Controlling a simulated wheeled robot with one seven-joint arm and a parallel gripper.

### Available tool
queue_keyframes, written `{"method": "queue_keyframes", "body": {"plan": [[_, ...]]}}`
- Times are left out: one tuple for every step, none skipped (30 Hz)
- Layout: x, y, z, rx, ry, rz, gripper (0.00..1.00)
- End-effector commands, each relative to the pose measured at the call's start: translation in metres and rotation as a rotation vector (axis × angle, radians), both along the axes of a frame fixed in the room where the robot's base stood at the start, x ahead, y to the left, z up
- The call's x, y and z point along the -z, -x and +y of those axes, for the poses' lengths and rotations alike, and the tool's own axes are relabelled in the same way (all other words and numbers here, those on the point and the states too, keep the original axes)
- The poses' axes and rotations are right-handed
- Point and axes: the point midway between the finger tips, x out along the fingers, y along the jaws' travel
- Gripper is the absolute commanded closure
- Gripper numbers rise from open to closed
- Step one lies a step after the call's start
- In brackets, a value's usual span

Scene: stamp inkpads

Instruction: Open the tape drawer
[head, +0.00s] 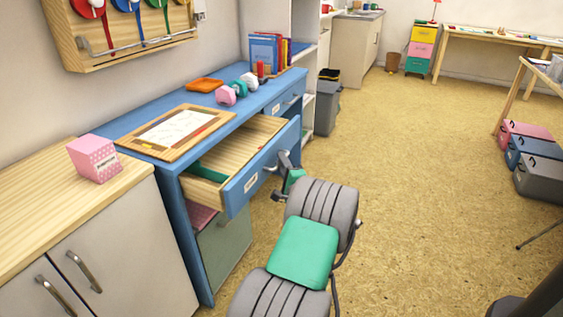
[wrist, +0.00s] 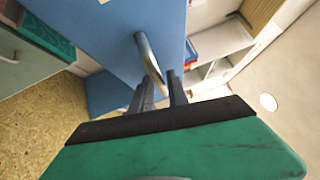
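A blue drawer (head: 262,172) in the blue desk (head: 185,215) stands pulled well out, its pale wooden inside showing. A white label (head: 251,183) is on its front, too small to read. My gripper (head: 284,160) is at the drawer front. In the wrist view, the curved metal handle (wrist: 148,55) runs between the two dark fingers (wrist: 163,88), which look closed around it. A green strip (head: 211,166) lies along the left inside of the drawer; I cannot tell what it is.
A second blue drawer (head: 287,100) to the right is shut. A framed paper board (head: 178,130), an orange tray (head: 205,85) and stamps (head: 226,95) sit on the desk. A grey bin (head: 325,105) stands beyond the desk. The floor at right is open up to several boxes (head: 530,150).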

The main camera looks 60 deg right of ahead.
Motion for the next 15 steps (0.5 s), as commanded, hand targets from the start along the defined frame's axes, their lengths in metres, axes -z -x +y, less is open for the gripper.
{"method": "queue_keyframes", "body": {"plan": [[0.001,0.007,0.004,0.004,-0.003,0.001,0.8],[0.001,0.011,0.007,0.005,-0.003,0.0,0.8],[0.002,0.018,0.013,0.004,-0.004,-0.001,0.8],[0.004,0.023,0.017,0.005,-0.004,0.0,0.8],[0.004,0.028,0.021,0.004,-0.004,0.0,0.8],[0.005,0.035,0.027,0.005,-0.005,-0.002,0.8],[0.005,0.039,0.03,0.006,-0.003,-0.001,0.8],[0.007,0.043,0.034,0.005,-0.003,0.0,0.8],[0.008,0.047,0.038,0.004,-0.004,0.0,0.8],[0.008,0.05,0.04,0.004,-0.002,0.0,0.8],[0.008,0.052,0.042,0.004,-0.002,0.0,0.8],[0.009,0.054,0.044,0.003,-0.001,-0.001,0.8],[0.009,0.055,0.045,0.003,-0.001,-0.001,0.8],[0.009,0.055,0.045,0.002,0.0,0.0,0.8],[0.009,0.055,0.046,0.002,0.0,0.0,0.8]]}}
